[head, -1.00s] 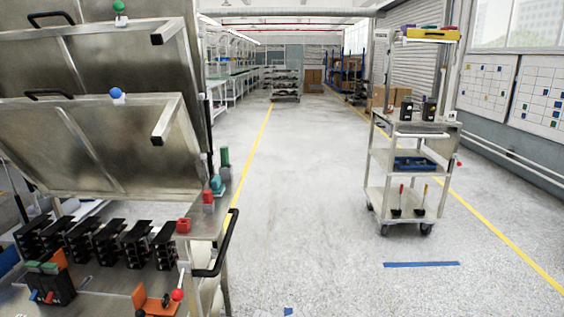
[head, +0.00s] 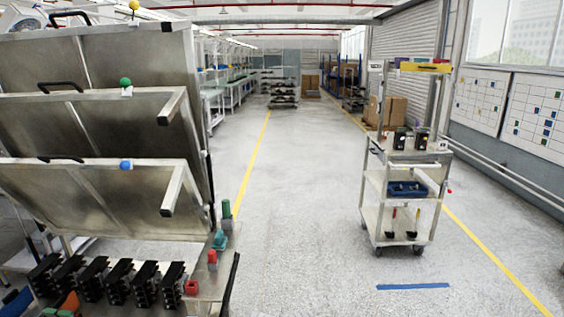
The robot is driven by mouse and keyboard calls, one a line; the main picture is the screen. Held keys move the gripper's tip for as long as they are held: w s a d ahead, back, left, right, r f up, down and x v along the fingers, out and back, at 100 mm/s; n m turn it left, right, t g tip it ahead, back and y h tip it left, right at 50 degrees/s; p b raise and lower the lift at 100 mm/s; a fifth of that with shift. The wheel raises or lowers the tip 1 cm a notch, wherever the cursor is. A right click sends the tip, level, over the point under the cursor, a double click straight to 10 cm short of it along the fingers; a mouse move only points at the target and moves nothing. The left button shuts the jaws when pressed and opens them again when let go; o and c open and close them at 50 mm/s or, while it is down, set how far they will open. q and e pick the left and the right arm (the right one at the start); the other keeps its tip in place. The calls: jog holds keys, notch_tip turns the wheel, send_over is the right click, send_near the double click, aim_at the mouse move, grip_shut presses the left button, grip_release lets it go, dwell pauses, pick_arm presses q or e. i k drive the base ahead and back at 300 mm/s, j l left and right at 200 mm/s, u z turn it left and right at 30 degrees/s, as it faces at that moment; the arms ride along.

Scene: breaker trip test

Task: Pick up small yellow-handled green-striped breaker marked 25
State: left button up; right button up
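Two small black breaker-like blocks stand upright on the top shelf of the cart at right: a left one (head: 399,140) and a right one (head: 421,139). Their handle colours, stripes and numbers are too small to read. I cannot make out a yellow-handled green-striped breaker marked 25. A row of several black blocks (head: 145,284) stands on the steel bench at lower left, with no readable marks. Neither of my grippers is in view.
The cart (head: 371,215) also carries a blue tray (head: 408,189) on its middle shelf. Tilted steel panels (head: 90,195) rise over the bench at left. A blue floor strip (head: 413,287) lies before the cart. Open floor (head: 300,200) separates bench and cart.

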aim_at(419, 146)
jog(key=i+l+z, duration=0.15)
jog(key=i+l, duration=0.45)
jog(key=i+l+z, duration=0.15)
jog(key=i+l, duration=0.5)
jog(key=i+l+z, duration=0.1)
jog(key=i+l, duration=0.45)
jog(key=i+l+z, duration=0.15)
jog(key=i+l, duration=0.35)
jog(key=i, duration=0.3)
